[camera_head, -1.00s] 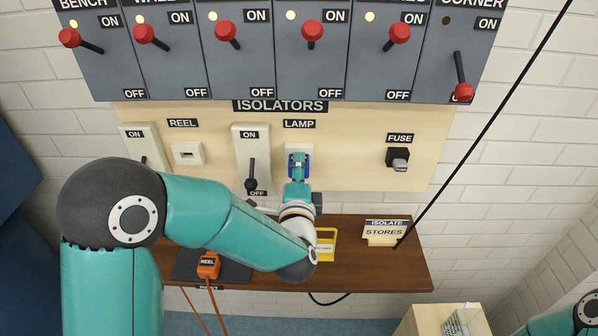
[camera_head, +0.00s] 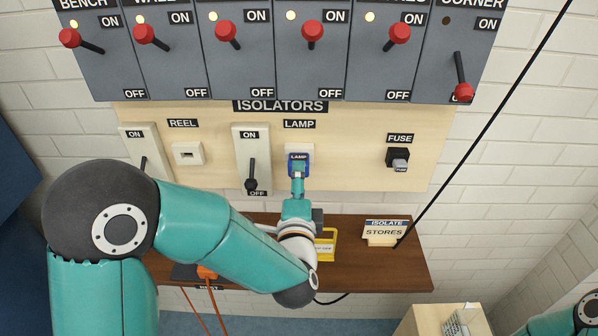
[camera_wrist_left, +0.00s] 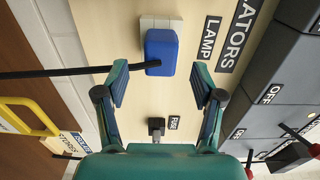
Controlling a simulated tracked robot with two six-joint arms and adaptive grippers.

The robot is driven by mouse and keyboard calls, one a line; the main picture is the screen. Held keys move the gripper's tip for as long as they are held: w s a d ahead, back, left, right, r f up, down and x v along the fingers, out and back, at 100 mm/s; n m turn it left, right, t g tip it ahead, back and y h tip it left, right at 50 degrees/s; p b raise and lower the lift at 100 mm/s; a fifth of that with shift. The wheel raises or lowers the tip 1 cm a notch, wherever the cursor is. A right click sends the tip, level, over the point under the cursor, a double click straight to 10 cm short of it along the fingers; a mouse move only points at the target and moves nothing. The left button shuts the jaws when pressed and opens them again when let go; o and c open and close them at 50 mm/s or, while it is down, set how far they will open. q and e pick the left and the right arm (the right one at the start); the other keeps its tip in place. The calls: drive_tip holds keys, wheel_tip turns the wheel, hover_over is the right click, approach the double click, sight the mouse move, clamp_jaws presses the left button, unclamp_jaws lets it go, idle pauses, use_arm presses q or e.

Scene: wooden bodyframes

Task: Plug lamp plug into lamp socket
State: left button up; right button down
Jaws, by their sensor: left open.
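The blue lamp plug (camera_head: 299,164) sits at the white lamp socket (camera_head: 294,149), under the LAMP label. In the left wrist view the blue plug (camera_wrist_left: 161,52) is up against the pale socket (camera_wrist_left: 161,22), with its black cable (camera_wrist_left: 75,72) running left. I see no clear gap between them, but how deep the plug sits is hidden. My left gripper (camera_head: 298,177) is in front of the plug. Its open fingers (camera_wrist_left: 161,76) stand on either side of the plug's near end, apart from it. My right gripper is out of view; only part of that arm shows at lower right.
A lever switch (camera_head: 252,165) stands left of the socket, and a black fuse holder (camera_head: 398,157) is to the right. Grey isolator boxes (camera_head: 335,60) hang above. The wooden shelf (camera_head: 370,275) below bears a yellow frame (camera_head: 329,245) and a STORES sign (camera_head: 385,230).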

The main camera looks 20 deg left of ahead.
use_arm(q)
drive_tip(key=v, duration=0.7)
drive_tip(key=shift+s, duration=0.3)
drive_tip(key=shift+d, duration=0.1)
